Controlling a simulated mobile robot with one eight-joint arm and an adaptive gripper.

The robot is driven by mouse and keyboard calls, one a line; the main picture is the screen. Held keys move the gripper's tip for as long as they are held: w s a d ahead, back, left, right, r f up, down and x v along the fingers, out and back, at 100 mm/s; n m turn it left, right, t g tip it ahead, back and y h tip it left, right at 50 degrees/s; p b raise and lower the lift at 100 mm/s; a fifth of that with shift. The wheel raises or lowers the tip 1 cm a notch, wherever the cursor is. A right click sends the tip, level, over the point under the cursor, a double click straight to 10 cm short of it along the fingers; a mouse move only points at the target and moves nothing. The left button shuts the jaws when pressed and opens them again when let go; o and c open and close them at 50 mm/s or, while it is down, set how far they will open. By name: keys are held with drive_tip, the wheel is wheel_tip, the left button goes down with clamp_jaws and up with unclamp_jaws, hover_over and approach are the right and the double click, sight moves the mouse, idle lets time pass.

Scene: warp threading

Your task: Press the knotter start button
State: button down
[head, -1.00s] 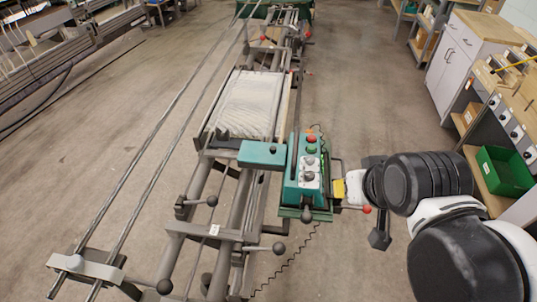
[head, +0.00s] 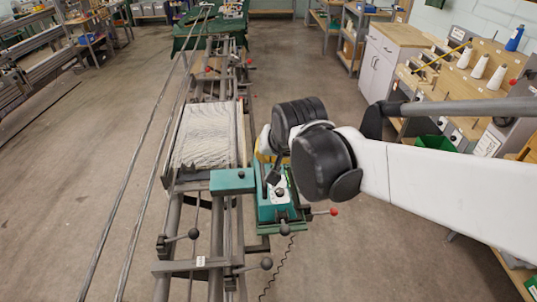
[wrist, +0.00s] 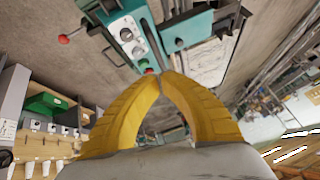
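The teal knotter (head: 268,213) sits on the frame rail, with my arm over its far end. In the wrist view the knotter (wrist: 117,28) shows two white dials, a small green button (wrist: 143,62) and a red button (wrist: 149,71). My gripper (wrist: 166,74) has yellow fingers whose tips meet, with nothing seen between them. The tips appear just beside the red button in that view; I cannot tell whether they touch anything. In the head view only a bit of yellow finger (head: 263,150) shows, and the buttons are hidden behind my arm.
White warp threads (head: 205,135) stretch over the frame left of the knotter. A red-knobbed lever (head: 333,211) sticks out at its right. A workbench with white cones (head: 480,66) and a green bin (head: 433,143) stands at right. Open floor lies between.

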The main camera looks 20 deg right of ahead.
drive_tip(key=w+d+f+m+p, duration=0.2)
drive_tip(key=w+d+m, duration=0.1)
drive_tip(key=w, duration=0.4)
drive_tip(key=w+d+f+m+h+p, duration=0.1)
drive_tip(key=w+d+f+m+p, duration=0.1)
drive_tip(key=w+d, duration=0.3)
drive_tip(key=shift+w+f+m, duration=0.45)
drive_tip(key=shift+w+m, duration=0.35)
drive_tip(key=shift+w, duration=0.15)
drive_tip(key=shift+a, duration=0.1)
wheel_tip(320, 180, down, 9)
drive_tip(key=b, duration=0.6)
drive_tip(key=shift+r, duration=0.1)
drive_tip(key=shift+b, duration=0.3)
drive_tip(key=shift+f+b, duration=0.3)
drive_tip(key=shift+f, duration=0.1)
